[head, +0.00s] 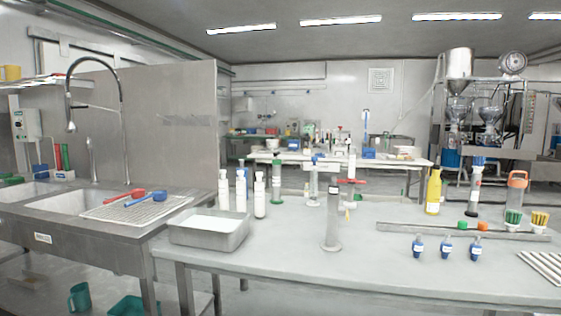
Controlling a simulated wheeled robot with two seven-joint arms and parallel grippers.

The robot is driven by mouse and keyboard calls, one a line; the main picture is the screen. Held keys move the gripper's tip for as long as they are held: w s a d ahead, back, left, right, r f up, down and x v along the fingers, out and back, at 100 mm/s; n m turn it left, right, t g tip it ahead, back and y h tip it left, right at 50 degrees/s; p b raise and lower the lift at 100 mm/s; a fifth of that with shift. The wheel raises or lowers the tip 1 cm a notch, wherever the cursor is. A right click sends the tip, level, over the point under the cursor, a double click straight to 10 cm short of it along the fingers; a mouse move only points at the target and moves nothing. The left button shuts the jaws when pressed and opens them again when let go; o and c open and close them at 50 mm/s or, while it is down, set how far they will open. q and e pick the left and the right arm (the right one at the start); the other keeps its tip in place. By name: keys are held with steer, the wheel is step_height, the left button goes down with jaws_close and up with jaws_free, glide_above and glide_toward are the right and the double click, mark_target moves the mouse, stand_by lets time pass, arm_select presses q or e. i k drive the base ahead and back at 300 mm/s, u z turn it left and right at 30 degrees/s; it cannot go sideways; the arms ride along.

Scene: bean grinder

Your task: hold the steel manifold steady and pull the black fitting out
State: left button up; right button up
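A long, low steel bar (400,228) lies across the right part of the grey table and may be the manifold. A green round piece (462,225) and an orange round piece (482,226) show at its middle. I cannot make out a black fitting on it. A grey upright cylinder (333,225) with a dark top band stands left of the bar. Neither of my grippers is in view.
A steel pan (208,240) stands at the table's left, with several white bottles (260,200) behind it. Several small blue bottles (446,251) stand in front of the bar. A yellow bottle (433,192) stands behind it. The table's front middle (375,270) is clear.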

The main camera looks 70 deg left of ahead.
mark_target(334, 188)
steer(key=u, duration=1.65)
